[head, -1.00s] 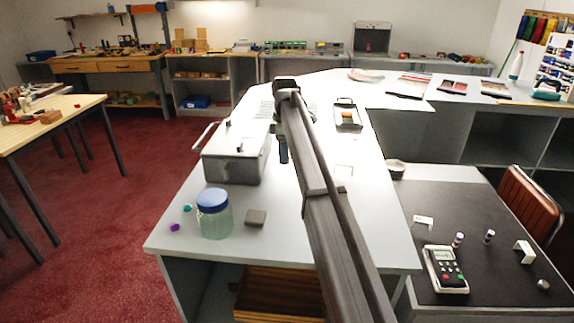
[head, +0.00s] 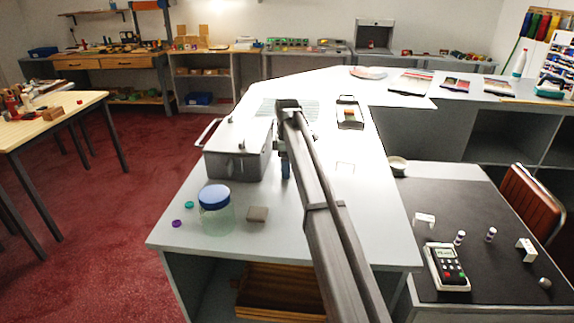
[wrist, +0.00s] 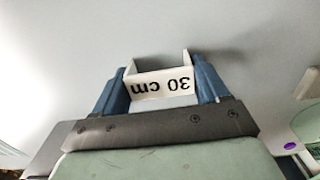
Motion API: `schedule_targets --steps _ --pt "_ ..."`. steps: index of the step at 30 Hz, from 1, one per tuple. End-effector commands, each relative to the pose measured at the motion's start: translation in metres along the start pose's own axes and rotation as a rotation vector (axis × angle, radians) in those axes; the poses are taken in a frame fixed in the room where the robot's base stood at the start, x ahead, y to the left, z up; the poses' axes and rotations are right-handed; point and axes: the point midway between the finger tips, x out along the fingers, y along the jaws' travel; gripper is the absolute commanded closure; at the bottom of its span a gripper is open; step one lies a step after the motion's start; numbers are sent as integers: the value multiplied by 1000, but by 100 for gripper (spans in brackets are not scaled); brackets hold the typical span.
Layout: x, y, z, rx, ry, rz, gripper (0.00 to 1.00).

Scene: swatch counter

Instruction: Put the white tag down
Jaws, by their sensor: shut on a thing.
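The white tag (wrist: 160,88) is a folded piece marked "30 cm", upside down in the wrist view. My gripper (wrist: 161,74) is shut on it, with a blue finger at each side. In the head view my gripper (head: 286,166) is over the pale counter (head: 320,130), just right of the grey box. The tag is hidden there behind my arm. I cannot tell whether its underside touches the counter.
The grey lidded box (head: 235,165) stands close left of my gripper. A blue-lidded jar (head: 215,215) and a small grey-brown block (head: 257,214) are nearer. A thin square outline (head: 345,167) lies right on open counter. A tray (head: 349,115) is farther back.

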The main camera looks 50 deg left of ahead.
Motion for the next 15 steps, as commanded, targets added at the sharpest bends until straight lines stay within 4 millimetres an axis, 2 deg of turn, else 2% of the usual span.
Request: schedule_targets --steps 1,9,15 --pt "1 0 0 0 0 0 25" --pt "1 0 0 0 0 0 0" --pt "0 0 0 0 0 0 0"
